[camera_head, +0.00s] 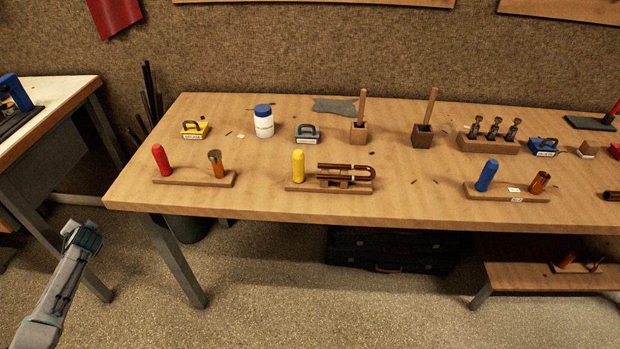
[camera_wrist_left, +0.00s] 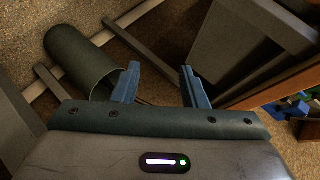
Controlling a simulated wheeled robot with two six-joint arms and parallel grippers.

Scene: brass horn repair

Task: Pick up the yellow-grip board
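The yellow-grip board is a wooden board (camera_head: 310,187) with an upright yellow grip (camera_head: 298,166) at its left end and a copper-coloured bent tube (camera_head: 347,172) on a wooden support at its right. It lies near the front edge of the workbench (camera_head: 250,205). My left gripper (camera_head: 84,232) is low at the left in the head view, off the bench and well apart from the board. In the left wrist view its two blue fingers (camera_wrist_left: 160,84) stand apart with nothing between them. My right gripper is not in view.
A red-grip board (camera_head: 195,179) lies to the left and a blue-grip board (camera_head: 507,193) to the right. Behind stand a white jar (camera_head: 263,122), a grey-handled block (camera_head: 307,134) and wooden holders with sticks (camera_head: 358,132). Bare bench top separates the boards.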

